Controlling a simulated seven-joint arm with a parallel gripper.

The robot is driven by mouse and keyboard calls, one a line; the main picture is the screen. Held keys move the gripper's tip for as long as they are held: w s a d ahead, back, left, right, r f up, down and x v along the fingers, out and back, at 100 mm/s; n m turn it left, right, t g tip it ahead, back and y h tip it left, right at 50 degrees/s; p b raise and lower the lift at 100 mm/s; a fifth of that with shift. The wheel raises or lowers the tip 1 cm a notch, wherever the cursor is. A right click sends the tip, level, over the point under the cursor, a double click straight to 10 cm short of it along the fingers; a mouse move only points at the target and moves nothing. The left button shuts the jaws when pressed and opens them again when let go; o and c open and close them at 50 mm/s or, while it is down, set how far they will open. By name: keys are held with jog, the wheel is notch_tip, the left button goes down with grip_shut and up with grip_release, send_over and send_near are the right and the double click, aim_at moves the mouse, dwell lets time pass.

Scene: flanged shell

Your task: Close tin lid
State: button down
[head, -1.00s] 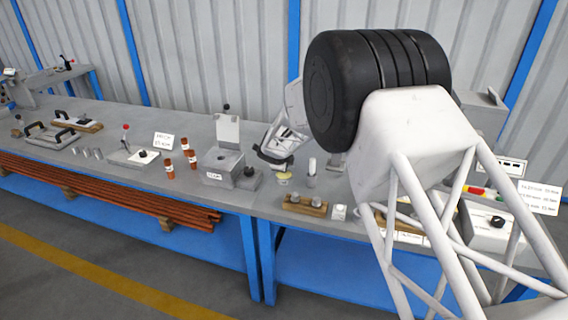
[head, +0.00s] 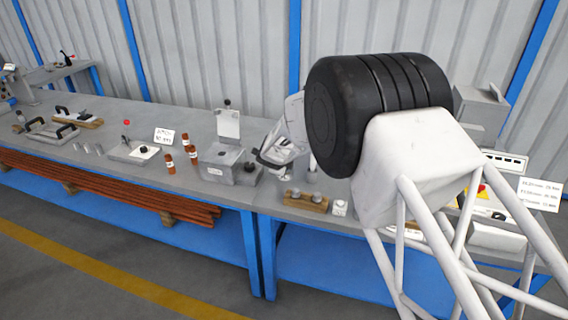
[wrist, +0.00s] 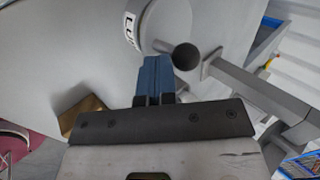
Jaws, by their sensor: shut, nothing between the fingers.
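A grey box-shaped tin (head: 217,164) with a pale label on its front stands on the bench in the head view. Its flat lid (head: 228,126) stands upright at the back, open, with a black knob at its top edge. My gripper (head: 262,160) is just right of the tin, low over the bench; its fingertips are hard to make out there. In the wrist view my gripper (wrist: 155,72) shows blue fingers shut together and empty. A black ball knob (wrist: 186,56) lies just beyond them to the right; I cannot tell whether it is the lid's.
A dark-knobbed block (head: 246,172) sits against the tin's right side. Orange-brown bottles (head: 169,164) and a sign (head: 164,136) stand to the left. A wooden block with grey knobs (head: 306,201) lies to the right, nearer the bench's front edge.

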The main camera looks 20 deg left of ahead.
jog(key=shift+s+f, duration=0.2)
jog(key=shift+f, duration=0.35)
jog(key=shift+s+f, duration=0.2)
jog(key=shift+f, duration=0.35)
jog(key=shift+s, duration=0.1)
jog(key=s+r, duration=0.4)
jog(key=s, duration=0.4)
jog(key=shift+s+r, duration=0.3)
jog(key=shift+r, duration=0.1)
dwell(0.4)
dwell(0.5)
